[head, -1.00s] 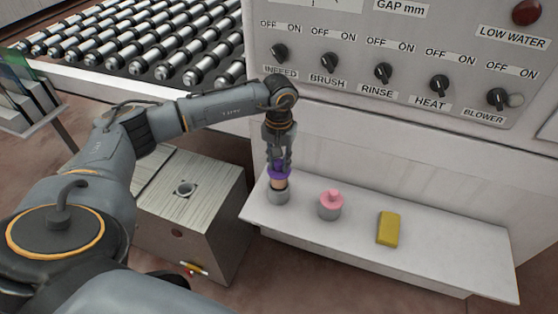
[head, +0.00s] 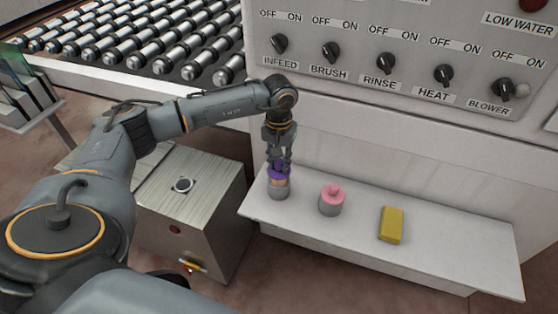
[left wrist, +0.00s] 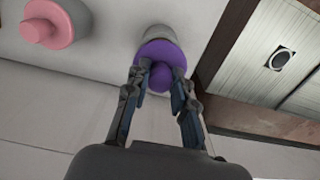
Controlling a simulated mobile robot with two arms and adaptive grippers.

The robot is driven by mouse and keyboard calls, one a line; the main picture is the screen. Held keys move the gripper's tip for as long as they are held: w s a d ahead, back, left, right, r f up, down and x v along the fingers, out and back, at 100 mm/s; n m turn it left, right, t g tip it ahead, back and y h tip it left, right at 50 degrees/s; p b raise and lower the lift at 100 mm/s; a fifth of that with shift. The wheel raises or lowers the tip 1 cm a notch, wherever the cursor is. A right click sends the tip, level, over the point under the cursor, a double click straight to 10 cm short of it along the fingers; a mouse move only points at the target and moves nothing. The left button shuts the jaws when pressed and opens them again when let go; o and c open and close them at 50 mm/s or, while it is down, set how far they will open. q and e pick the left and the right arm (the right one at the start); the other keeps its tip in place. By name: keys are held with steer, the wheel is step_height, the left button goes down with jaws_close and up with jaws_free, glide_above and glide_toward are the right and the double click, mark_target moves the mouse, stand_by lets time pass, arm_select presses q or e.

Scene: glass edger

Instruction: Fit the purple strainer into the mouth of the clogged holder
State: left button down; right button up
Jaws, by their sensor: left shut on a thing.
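The purple strainer (head: 279,171) is in my left gripper (head: 279,163), whose fingers are shut on its top knob. It is upright over a grey cylindrical holder (head: 279,192) at the left end of the shelf. A narrow tan band shows between the purple rim and the grey holder. In the left wrist view the purple strainer (left wrist: 160,57) sits between the fingertips (left wrist: 160,80) and covers most of the grey holder (left wrist: 157,32). I cannot tell how deep it sits in the mouth. My right gripper is not in view.
A second grey holder with a pink top (head: 331,200) and a yellow block (head: 391,225) stand to the right on the white shelf (head: 450,255). A metal box (head: 205,215) with a round opening is at left. The control panel with several knobs (head: 386,63) rises behind.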

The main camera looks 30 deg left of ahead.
mark_target(279, 170)
arm_select(q)
steer(key=shift+f+b, duration=1.55)
steer(key=shift+f, duration=0.25)
steer(key=c, duration=1)
jaws_free()
steer(key=shift+c, duration=0.2)
step_height(279, 170, up, 12)
